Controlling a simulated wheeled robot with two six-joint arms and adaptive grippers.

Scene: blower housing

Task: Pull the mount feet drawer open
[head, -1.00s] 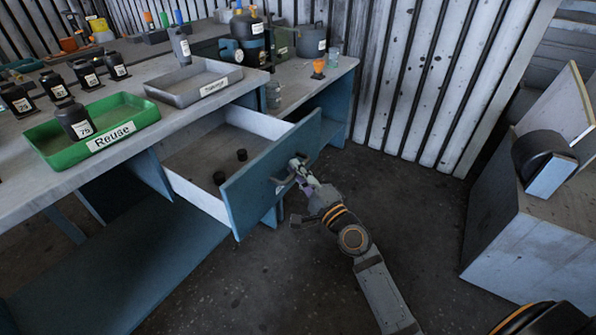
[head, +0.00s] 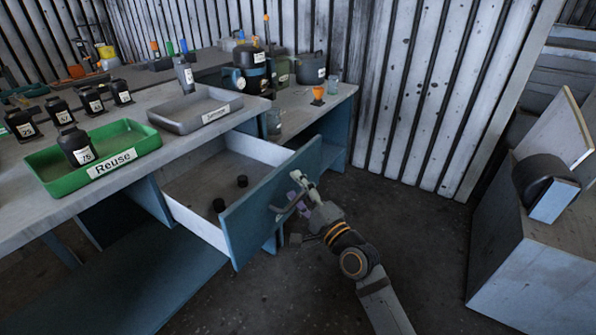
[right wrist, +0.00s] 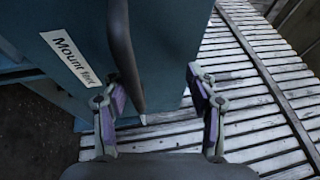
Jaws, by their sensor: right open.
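The mount feet drawer (head: 266,205) stands pulled well out from under the bench. Two small black parts (head: 219,205) lie inside it. In the right wrist view its front (right wrist: 165,35) carries a white label (right wrist: 72,58), of which "Mount" reads clearly. A dark bar handle (right wrist: 122,55) crosses that front. My right gripper (head: 300,194) is at the handle, outside the drawer front. In the right wrist view its fingers (right wrist: 158,104) are spread apart, with the handle's lower end between them; I cannot tell whether they touch it. My left gripper is not in view.
A green Reuse tray (head: 142,142) and a grey tray (head: 180,126) stand on the bench top above, with several black bottles around. A grey cabinet (head: 520,250) stands at the right. The floor (head: 430,240) between it and the drawer is clear.

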